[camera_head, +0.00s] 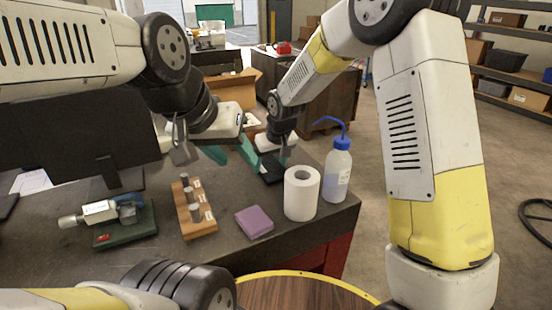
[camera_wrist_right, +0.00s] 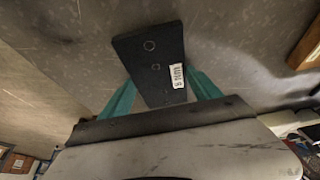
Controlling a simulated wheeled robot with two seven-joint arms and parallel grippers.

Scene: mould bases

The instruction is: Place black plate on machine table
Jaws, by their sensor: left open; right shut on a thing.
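The black plate (camera_head: 272,175) is at the back right part of the dark table (camera_head: 130,250), between the fingers of my right gripper (camera_head: 266,160). In the right wrist view the black plate (camera_wrist_right: 152,58) shows round holes and a white label, with a teal-lined finger on each side. My right gripper is shut on it. I cannot tell whether the plate touches the table. My left gripper (camera_head: 200,154) is open and empty above the back of the table, left of the plate.
A paper roll (camera_head: 301,194) and a wash bottle (camera_head: 337,172) stand at the right edge, close to the plate. A purple block (camera_head: 254,222), a wooden block with metal pins (camera_head: 194,210) and a blue-white tool on a green base (camera_head: 125,225) stand nearer me. A dark screen (camera_head: 80,130) stands left.

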